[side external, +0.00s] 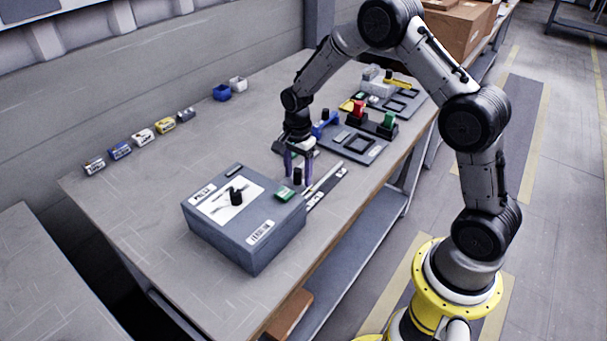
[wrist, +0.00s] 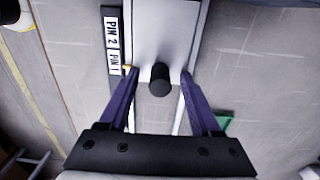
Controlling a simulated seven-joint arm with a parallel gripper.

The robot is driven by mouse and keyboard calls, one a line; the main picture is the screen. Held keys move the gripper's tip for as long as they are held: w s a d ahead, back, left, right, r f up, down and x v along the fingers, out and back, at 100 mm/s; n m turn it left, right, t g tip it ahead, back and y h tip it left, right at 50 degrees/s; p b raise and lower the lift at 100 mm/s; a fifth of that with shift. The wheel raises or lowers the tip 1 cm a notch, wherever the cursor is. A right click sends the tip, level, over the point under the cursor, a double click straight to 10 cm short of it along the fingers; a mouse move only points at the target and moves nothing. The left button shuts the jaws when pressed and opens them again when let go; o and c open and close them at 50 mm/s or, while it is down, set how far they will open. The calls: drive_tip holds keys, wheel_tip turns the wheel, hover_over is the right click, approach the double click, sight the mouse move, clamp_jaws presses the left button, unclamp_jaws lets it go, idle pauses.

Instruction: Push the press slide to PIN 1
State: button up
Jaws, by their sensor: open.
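The press slide shows in the wrist view as a pale plate (wrist: 165,35) between two light rails, with a black upright knob (wrist: 159,80) at its near end. A label strip (wrist: 112,40) left of the rails reads PIN 2 farther up and PIN 1 nearer me. A small yellowish mark lies beside the PIN 1 label, close to my left finger. My gripper (wrist: 159,74) is open, its purple fingers on either side of the knob with gaps visible. In the side view, my gripper (side external: 298,168) is low over the bench behind the grey box, with the dark knob between its fingers.
A grey box (side external: 240,225) with a black dial and a green block stands just in front of my gripper. Fixtures with red, green and blue parts (side external: 365,125) stand behind. Small labelled blocks (side external: 142,136) line the left; bare bench lies between.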

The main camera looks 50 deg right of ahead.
drive_tip(key=shift+r, duration=3.55)
